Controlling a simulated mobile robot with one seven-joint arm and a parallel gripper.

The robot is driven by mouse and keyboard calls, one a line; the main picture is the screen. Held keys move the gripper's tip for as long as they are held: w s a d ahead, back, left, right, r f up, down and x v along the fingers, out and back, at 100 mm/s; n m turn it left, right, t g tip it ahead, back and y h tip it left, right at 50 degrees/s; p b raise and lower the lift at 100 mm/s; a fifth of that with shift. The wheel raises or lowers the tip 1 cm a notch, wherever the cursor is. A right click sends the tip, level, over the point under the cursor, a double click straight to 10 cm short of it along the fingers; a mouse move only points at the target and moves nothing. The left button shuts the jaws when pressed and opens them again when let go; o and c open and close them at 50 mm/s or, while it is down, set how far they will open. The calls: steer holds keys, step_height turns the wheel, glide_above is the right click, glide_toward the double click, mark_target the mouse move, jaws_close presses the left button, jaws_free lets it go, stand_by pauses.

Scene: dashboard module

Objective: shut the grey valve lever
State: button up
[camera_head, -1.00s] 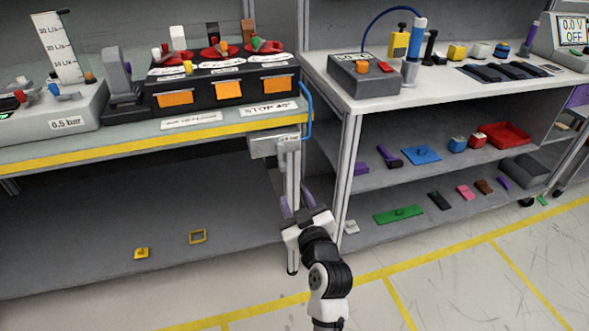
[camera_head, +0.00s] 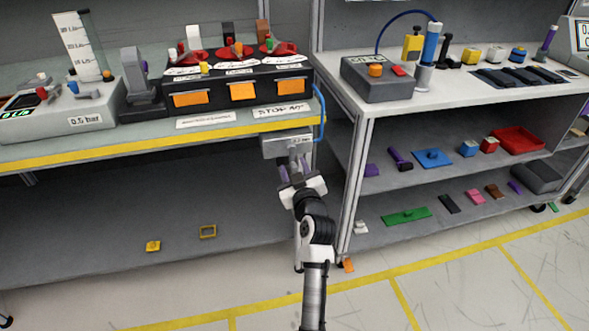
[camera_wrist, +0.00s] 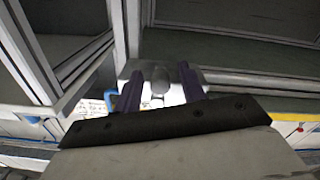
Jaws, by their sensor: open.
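The grey valve lever (camera_wrist: 160,82) shows in the wrist view as a short rounded grey piece on a pale valve block (camera_wrist: 151,97). In the head view the valve block (camera_head: 285,146) hangs under the front edge of the left bench, with a blue hose at its right. My gripper (camera_head: 294,168) is just below and in front of the block. In the wrist view my gripper (camera_wrist: 161,72) is open, with one purple finger on each side of the lever. I cannot tell whether either finger touches it. In the head view the lever is hard to make out.
The yellow-edged left bench (camera_head: 120,150) is above my gripper. A metal shelf post (camera_head: 351,190) stands close on the right. The right-hand shelves hold several small parts.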

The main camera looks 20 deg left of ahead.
mark_target(272, 149)
jaws_close()
steer(key=s+a+r+m+p, duration=0.1)
steer(key=m+p, duration=0.2)
steer(key=m, duration=0.1)
steer(key=a+r+m+p, duration=0.1)
steer(key=m+p, duration=0.3)
steer(key=s+a+r+m+p, duration=0.1)
steer(key=m+p, duration=0.3)
steer(key=shift+s+a+r+m, duration=0.25)
steer(key=shift+s+a+m, duration=0.05)
steer(key=shift+a+m, duration=0.1)
steer(key=m+p, duration=0.1)
steer(key=r+m+p, duration=0.1)
steer(key=m+p, duration=0.1)
steer(key=shift+s+a+r, duration=0.1)
steer(key=shift+a, duration=0.1)
steer(key=shift+r+m+p, duration=0.3)
steer(key=shift+m+p, duration=0.75)
steer(key=shift+m, duration=0.05)
